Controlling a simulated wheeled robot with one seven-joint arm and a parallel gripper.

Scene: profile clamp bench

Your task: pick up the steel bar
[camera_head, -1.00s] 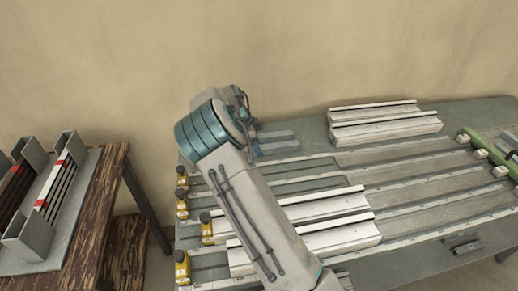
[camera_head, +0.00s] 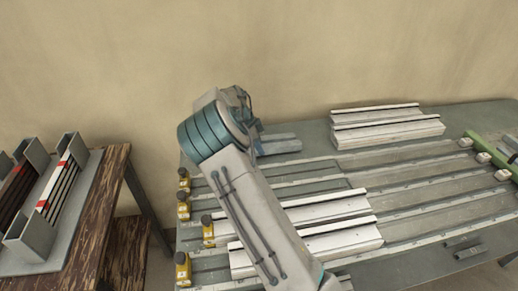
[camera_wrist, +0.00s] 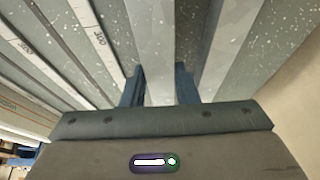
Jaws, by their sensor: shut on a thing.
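The steel bar (camera_wrist: 153,40) is a plain grey bar running away from my gripper (camera_wrist: 160,88) in the wrist view. The two dark blue fingers stand on either side of it, and my gripper is shut on it. Whether it touches the bench top is not clear. Another grey bar (camera_wrist: 228,45) lies to its right, apart from the fingers. In the head view, grey bars (camera_head: 279,147) show at the back of the bench beside my arm.
The bench (camera_head: 405,268) carries long rails, pale profiles (camera_head: 338,241), yellow clamps (camera_head: 183,268) at the left end and a green beam (camera_head: 487,146) at right. Stacked profiles (camera_head: 388,130) lie at the back. A side table (camera_head: 92,215) with a rack stands left, across a gap.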

